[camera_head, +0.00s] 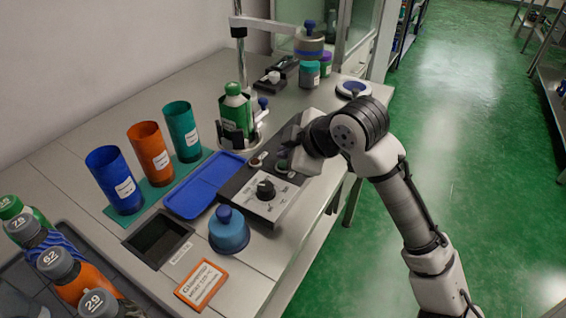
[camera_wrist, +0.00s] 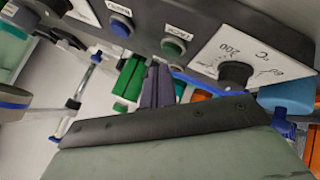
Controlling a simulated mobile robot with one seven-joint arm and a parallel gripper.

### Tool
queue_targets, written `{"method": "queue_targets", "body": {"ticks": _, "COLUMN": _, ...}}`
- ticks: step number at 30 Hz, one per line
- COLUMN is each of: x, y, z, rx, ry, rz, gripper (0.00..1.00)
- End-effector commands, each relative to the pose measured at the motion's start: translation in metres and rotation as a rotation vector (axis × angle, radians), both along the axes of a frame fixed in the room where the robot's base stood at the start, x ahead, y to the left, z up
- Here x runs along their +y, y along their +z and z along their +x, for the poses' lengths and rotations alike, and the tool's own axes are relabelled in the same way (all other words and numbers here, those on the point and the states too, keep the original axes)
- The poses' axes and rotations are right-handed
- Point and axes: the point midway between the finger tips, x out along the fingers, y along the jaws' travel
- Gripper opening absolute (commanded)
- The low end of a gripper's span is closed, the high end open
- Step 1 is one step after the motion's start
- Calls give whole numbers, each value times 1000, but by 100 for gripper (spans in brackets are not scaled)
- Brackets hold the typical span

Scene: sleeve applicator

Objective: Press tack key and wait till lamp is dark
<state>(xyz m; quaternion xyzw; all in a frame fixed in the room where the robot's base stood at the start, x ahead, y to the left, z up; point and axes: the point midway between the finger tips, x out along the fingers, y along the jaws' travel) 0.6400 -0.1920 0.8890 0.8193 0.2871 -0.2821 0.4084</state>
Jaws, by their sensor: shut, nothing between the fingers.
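The control box (camera_head: 240,187) stands on the bench, with a white dial plate and black knob (camera_head: 265,188) at its near end. In the wrist view, a dark green round key (camera_wrist: 173,47) sits beside a label that seems to read TACK. A blue round button or lamp (camera_wrist: 121,27) is to its left by another label; I cannot tell whether it is lit. My gripper (camera_wrist: 157,72) is shut and empty, its fingertips near the green key; contact cannot be told. In the head view, my gripper (camera_head: 288,152) hangs over the box's far part and partly covers it.
A green bottle (camera_head: 235,112) in a holder stands behind the box. A blue tray (camera_head: 205,184) and blue, orange and teal cups are left of it. A blue domed object (camera_head: 229,230) stands in front. Green floor is open to the right.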

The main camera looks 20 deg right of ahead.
Motion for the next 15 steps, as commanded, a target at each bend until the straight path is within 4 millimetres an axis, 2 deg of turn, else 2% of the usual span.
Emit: {"method": "queue_targets", "body": {"ticks": 15, "x": 0, "y": -9, "z": 0, "rx": 0, "ry": 0, "rz": 0, "gripper": 0}}
